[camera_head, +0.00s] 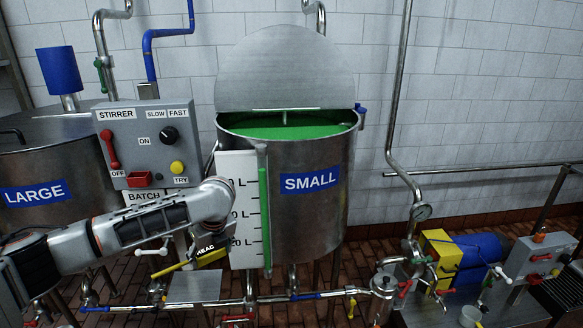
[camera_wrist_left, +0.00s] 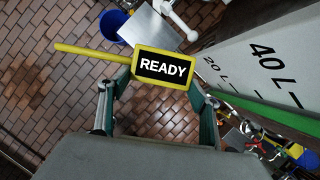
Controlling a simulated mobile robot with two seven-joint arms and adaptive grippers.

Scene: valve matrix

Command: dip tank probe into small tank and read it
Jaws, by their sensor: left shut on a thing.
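The tank probe is a yellow-framed box with a black display and a thin yellow rod. In the left wrist view the probe (camera_wrist_left: 163,68) reads "READY" and its rod points left. In the head view the probe (camera_head: 207,255) hangs in front of the gauge board, its rod pointing down-left. My left gripper (camera_wrist_left: 158,86) is shut on the box's sides. In the head view this gripper (camera_head: 208,240) is low, left of the small tank (camera_head: 318,222). That tank is open, its round lid (camera_head: 285,68) upright behind it, with green liquid (camera_head: 285,128) inside.
A white gauge board (camera_head: 238,200) with a green level column stands on the tank's front left. The stirrer box (camera_head: 145,140) and large tank (camera_head: 35,165) are at left. Pipes and valves run below; a pump (camera_head: 470,258) is at right. Above the open tank is free.

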